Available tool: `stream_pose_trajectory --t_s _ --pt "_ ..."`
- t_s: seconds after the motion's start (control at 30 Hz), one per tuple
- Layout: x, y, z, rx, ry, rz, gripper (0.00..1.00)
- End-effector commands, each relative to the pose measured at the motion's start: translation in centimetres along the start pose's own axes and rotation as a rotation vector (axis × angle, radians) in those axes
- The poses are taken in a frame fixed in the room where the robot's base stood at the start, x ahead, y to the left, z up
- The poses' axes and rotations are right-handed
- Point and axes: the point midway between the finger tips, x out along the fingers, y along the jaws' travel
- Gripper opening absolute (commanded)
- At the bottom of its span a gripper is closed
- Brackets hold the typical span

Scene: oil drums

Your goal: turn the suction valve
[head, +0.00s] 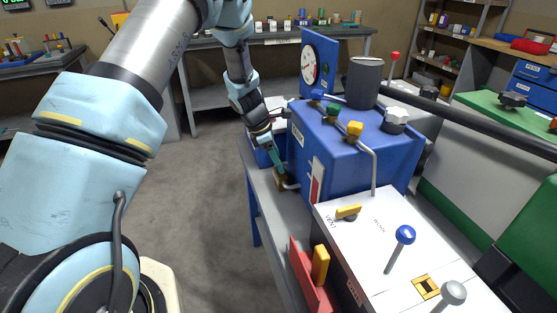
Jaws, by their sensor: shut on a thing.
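My gripper (279,166) reaches down at the left side of the blue tank (350,160), low near the bench edge. It is shut on the small suction valve (281,183), which shows as a brown-orange piece beside a short pale pipe (292,185). The fingers and my wrist cover part of the valve, so its handle angle cannot be told. Any lettering on it is too small to read.
Blue, green and yellow handles sit on pipes atop the tank, near a dark cylinder (366,83) and a gauge panel (319,65). A white control box (380,240) with levers stands in front. Open floor (205,210) lies left of the bench.

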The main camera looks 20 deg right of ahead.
Motion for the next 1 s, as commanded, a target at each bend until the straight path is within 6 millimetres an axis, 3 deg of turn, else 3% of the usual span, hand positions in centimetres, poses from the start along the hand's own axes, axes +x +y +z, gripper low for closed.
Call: stream_pose_trajectory --t_s 1.0 --pt "0.25 0.56 0.15 0.876 0.001 -0.362 0.02"
